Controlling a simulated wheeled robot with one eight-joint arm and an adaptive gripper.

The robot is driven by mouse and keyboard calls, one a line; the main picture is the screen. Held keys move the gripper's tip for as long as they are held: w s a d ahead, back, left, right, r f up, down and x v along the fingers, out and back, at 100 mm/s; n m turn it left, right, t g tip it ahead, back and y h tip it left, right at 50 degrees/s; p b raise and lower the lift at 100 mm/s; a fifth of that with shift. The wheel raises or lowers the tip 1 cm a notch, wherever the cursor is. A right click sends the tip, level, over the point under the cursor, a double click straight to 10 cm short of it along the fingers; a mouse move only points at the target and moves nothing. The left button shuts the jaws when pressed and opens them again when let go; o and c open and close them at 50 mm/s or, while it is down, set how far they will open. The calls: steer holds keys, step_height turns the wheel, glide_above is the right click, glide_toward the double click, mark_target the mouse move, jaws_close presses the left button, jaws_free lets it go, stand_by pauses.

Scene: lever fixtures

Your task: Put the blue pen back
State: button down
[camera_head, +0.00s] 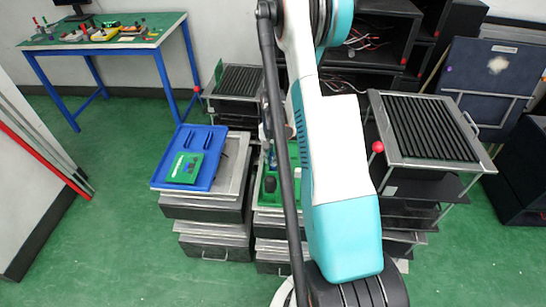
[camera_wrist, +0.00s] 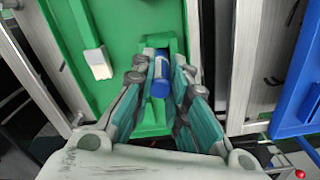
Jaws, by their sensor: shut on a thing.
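The blue pen (camera_wrist: 161,76) shows in the wrist view as a short blue cylinder with a darker end. My gripper (camera_wrist: 163,82) is shut on it, with one finger on each side. The pen is in front of a raised green holder (camera_wrist: 173,45) on a green tray (camera_wrist: 112,22). I cannot tell whether the pen sits in the holder or is apart from it. In the head view the green tray (camera_head: 264,191) is partly hidden by my arm, and my gripper and the pen cannot be made out.
A white block (camera_wrist: 98,63) is on the green tray. A blue tray (camera_head: 163,176) with a green device (camera_head: 185,168) stands close to the left. A black ribbed rack (camera_head: 430,128) with a red knob (camera_head: 378,147) is at the right.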

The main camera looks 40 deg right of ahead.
steer(key=shift+f, duration=0.15)
steer(key=c, duration=1.6)
jaws_free()
steer(key=shift+o, duration=0.2)
step_height(320, 180, up, 12)
steer(key=p, duration=0.4)
